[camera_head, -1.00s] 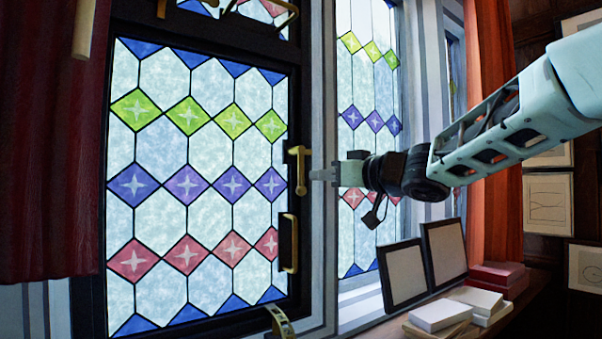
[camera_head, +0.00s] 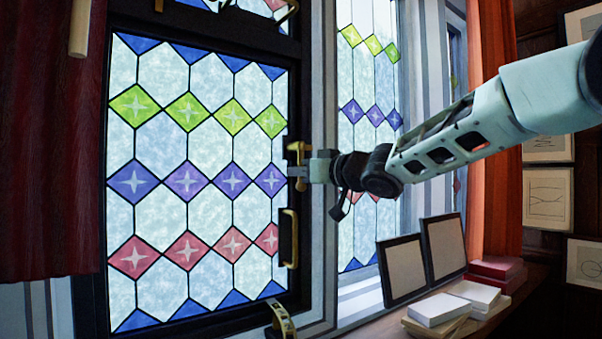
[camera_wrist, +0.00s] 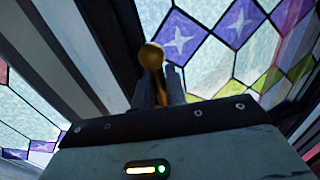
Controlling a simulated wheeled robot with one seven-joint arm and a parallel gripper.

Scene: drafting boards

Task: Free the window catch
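The window catch (camera_head: 299,150) is a brass handle on the dark frame at the right edge of the stained-glass window (camera_head: 190,180). In the wrist view the catch's rounded brass end (camera_wrist: 151,56) stands up between the two fingers of my gripper (camera_wrist: 159,84). The fingers are on either side of the brass. Whether they press on it or leave a small gap I cannot tell.
Framed panels (camera_head: 402,270) and stacked books (camera_head: 440,309) stand on the sill at right. A dark red curtain (camera_head: 50,150) hangs at left.

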